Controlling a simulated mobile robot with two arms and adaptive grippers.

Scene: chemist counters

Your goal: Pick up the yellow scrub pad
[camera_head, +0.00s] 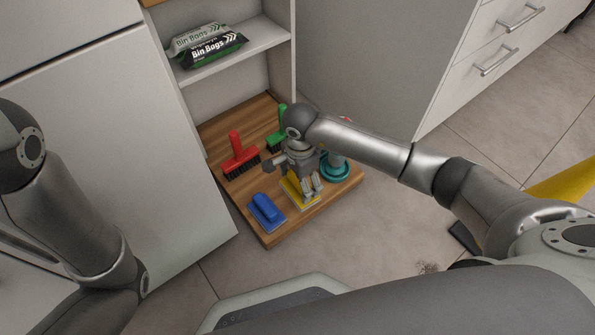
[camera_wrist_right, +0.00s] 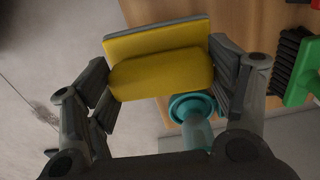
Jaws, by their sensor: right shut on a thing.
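The yellow scrub pad (camera_head: 300,193) is at the front of the wooden shelf board in the head view, partly hidden by my right gripper (camera_head: 311,188). In the right wrist view the yellow scrub pad (camera_wrist_right: 160,72) has a yellow handle block and a grey-edged base. The fingers of my right gripper (camera_wrist_right: 162,80) are on both sides of it and shut on it. I cannot tell whether its base touches the board. My left arm shows at the left of the head view, but its gripper is out of view.
On the wooden board (camera_head: 277,238) are a blue scrub pad (camera_head: 266,211), a red brush (camera_head: 238,157), a green brush (camera_head: 275,141) and a teal round-based tool (camera_head: 336,172), close around the gripper. Bin bags (camera_head: 215,48) lie on the upper shelf. Cabinets flank the unit.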

